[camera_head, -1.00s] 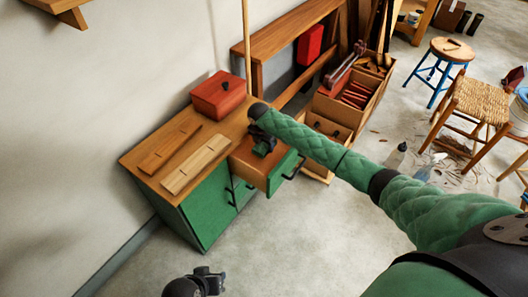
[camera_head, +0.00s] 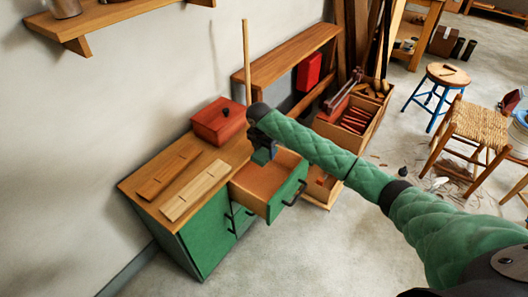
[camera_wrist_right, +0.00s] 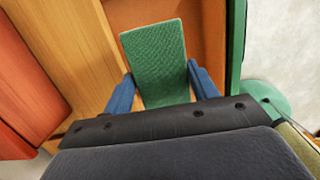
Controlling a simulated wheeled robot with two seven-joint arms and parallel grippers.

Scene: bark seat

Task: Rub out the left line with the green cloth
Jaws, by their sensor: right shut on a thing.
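The green cloth (camera_wrist_right: 155,62) is a textured pad between the two blue fingers of my right gripper (camera_wrist_right: 160,84) in the right wrist view. In the head view my right gripper (camera_head: 264,148) is over the back of the open drawer (camera_head: 292,204), with a bit of the cloth (camera_head: 262,156) showing below it. A darker board (camera_head: 158,184) lies left of a paler board (camera_head: 184,202) on the cabinet top. Each seems to bear a thin dark line, too small to make out well. My left gripper is out of view.
A red box (camera_head: 219,122) stands behind the boards on the green cabinet (camera_head: 208,232), close to the right gripper. A thin upright pole (camera_head: 246,62) rises behind it. A wooden shelf (camera_head: 120,16) is on the wall above.

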